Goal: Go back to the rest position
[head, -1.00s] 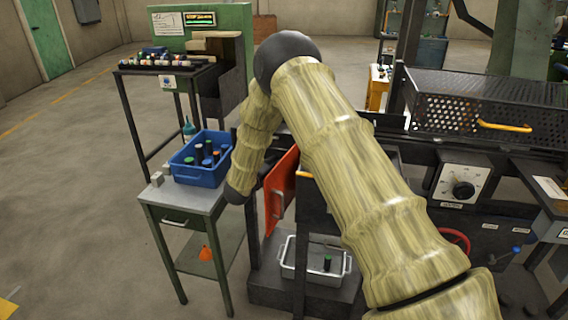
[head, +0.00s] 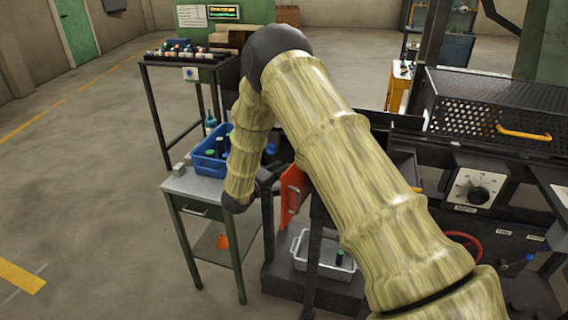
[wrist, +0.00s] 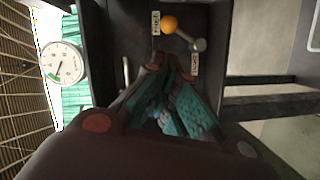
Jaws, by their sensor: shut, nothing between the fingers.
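My gripper (wrist: 172,72) shows in the wrist view with its dark fingers and teal pads drawn together at the tips, nothing between them. In front of it is a dark panel with an orange knob (wrist: 169,24), a grey lever end and small labels. In the head view my arm crosses the middle and hides the gripper. Part of the arm overlaps the blue crate (head: 207,164), which holds several dark cylinders with coloured caps on the small grey table (head: 192,192).
An orange-red door panel (head: 293,194) stands close to my arm. A grey tray (head: 330,267) with a dark cylinder sits low. A perforated cage (head: 490,107) and dial box (head: 478,188) are at right. A round gauge (wrist: 62,63) shows at left in the wrist view. Floor at left is clear.

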